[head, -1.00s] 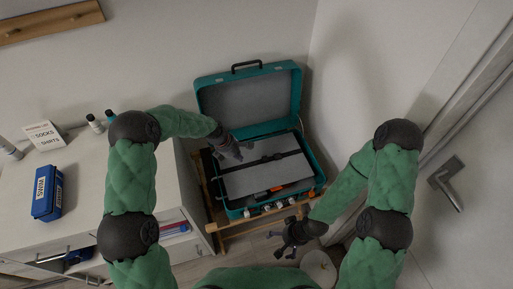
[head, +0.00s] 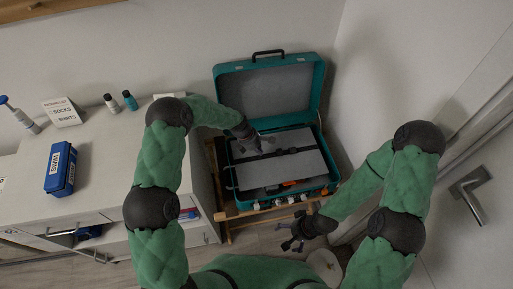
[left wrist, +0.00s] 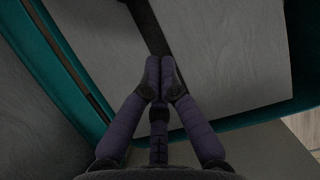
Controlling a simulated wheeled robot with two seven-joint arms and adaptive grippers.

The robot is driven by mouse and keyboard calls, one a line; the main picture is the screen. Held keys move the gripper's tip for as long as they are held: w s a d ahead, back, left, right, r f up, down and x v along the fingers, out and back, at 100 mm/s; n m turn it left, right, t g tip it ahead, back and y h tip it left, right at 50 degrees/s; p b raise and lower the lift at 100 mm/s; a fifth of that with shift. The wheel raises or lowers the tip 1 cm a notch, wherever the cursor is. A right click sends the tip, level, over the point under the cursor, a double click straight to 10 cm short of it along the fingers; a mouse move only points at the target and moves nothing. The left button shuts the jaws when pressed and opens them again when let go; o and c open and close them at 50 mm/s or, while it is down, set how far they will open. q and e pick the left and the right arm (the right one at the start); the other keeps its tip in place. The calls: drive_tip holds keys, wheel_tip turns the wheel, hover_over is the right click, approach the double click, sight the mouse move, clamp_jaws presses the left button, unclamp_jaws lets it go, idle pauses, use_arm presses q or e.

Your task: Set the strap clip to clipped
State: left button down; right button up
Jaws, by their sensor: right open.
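An open teal suitcase (head: 320,95) stands with its lid up. A dark strap (head: 298,150) runs across the grey panel (head: 300,168) inside it; it also shows in the left wrist view (left wrist: 146,25). The strap's clip is too small and dark to tell its state. My left gripper (head: 262,146) is over the left part of the strap. In the left wrist view its fingertips (left wrist: 160,70) are together, in line with the strap; whether strap lies between them is unclear. My right gripper (head: 292,244) is open and empty, in front of the suitcase and below it in the picture.
The suitcase rests on a wooden rack (head: 250,211). A white cabinet (head: 110,160) on the left bears a blue box (head: 60,168), a sign (head: 62,113) and bottles.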

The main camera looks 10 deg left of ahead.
sight(279, 152)
use_arm(q)
drive_tip(key=b+x, duration=0.1)
drive_tip(key=x, duration=0.2)
drive_tip(key=shift+f, duration=0.35)
drive_tip(key=d, duration=0.1)
drive_tip(key=w+d+b, duration=0.1)
drive_tip(key=d, duration=0.1)
drive_tip(key=shift+f, duration=0.1)
drive_tip(key=shift+w+d, duration=0.15)
drive_tip(key=shift+d, duration=0.4)
drive_tip(key=shift+w+d, duration=0.3)
drive_tip(key=shift+d, duration=0.55)
drive_tip(key=shift+w+d, duration=0.25)
drive_tip(key=shift+d, duration=0.6)
drive_tip(key=shift+a, duration=0.1)
